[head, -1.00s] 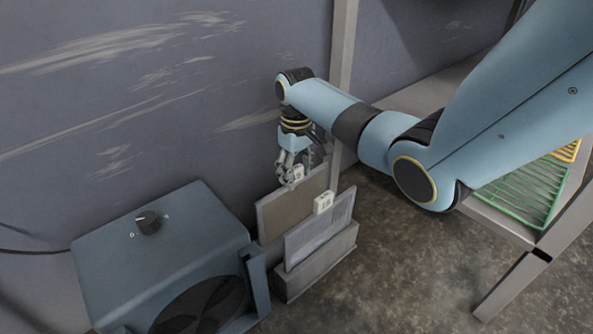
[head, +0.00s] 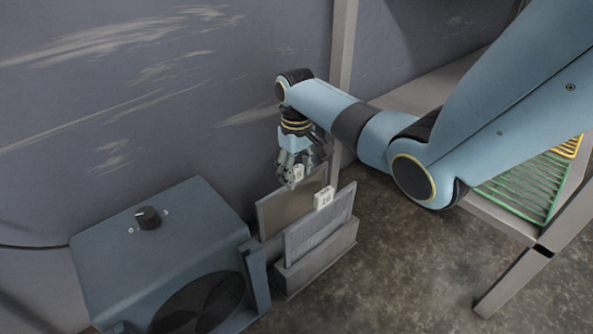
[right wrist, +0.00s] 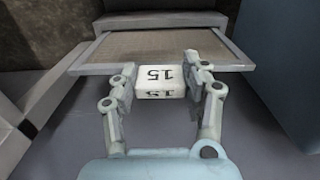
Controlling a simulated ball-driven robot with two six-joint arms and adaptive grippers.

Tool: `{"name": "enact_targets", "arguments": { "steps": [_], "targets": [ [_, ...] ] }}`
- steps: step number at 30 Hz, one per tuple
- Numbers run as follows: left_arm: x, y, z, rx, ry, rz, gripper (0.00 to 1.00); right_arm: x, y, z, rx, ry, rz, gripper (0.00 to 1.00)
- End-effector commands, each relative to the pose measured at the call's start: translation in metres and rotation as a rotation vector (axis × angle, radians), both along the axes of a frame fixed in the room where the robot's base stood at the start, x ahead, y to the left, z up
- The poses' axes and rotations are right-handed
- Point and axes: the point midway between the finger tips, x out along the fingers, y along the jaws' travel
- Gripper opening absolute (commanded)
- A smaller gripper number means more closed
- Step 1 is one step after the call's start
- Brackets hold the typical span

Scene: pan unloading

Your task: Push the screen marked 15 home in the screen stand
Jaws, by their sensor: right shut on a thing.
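The screen marked 15 (head: 283,216) is a flat brown mesh panel in a grey frame. It stands upright at the back of the grey screen stand (head: 318,268). My right gripper (head: 291,181) is above its top edge, shut on its white tab. In the right wrist view the tab (right wrist: 160,80) reads 15 upside down, between the two fingers of my right gripper (right wrist: 161,88). A second screen (head: 318,229) with a white tab (head: 324,198) stands in front, in the stand. The lower edge of the screen marked 15 is hidden in the head view. My left gripper is out of view.
A blue-grey box with a knob and a dark round fan opening (head: 165,250) stands left of the stand. A table with green (head: 525,185) and yellow racks is at the right. The wall is close behind. Open floor lies right of the stand.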

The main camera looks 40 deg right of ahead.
Motion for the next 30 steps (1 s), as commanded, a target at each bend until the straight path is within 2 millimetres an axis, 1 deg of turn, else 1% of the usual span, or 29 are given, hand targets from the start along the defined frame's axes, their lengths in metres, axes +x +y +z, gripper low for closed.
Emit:
{"name": "enact_targets", "arguments": {
  "steps": [9,10,15,16,23,25,28,30],
  "targets": [
    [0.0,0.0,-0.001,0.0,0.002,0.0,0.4,0.0,0.0,-0.003,0.0,-0.001,0.0,0.13],
    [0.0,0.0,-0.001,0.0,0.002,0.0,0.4,0.0,0.0,-0.003,0.0,-0.001,0.0,0.49],
    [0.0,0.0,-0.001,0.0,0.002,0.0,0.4,0.0,0.0,-0.003,0.0,0.0,0.0,0.71],
    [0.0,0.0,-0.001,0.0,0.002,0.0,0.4,0.0,0.0,-0.003,0.0,0.0,0.0,0.74],
    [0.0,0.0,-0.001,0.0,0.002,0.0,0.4,0.0,0.0,-0.003,0.0,0.001,0.0,0.74],
    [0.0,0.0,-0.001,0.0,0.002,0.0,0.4,0.0,0.0,0.0,0.0,0.0,0.0,0.74],
    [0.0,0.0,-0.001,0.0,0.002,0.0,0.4,0.001,-0.001,0.01,-0.001,-0.002,0.0,0.74],
    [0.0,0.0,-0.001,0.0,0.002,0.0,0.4,0.001,-0.001,0.023,-0.002,-0.004,0.001,0.74]
  ]
}}
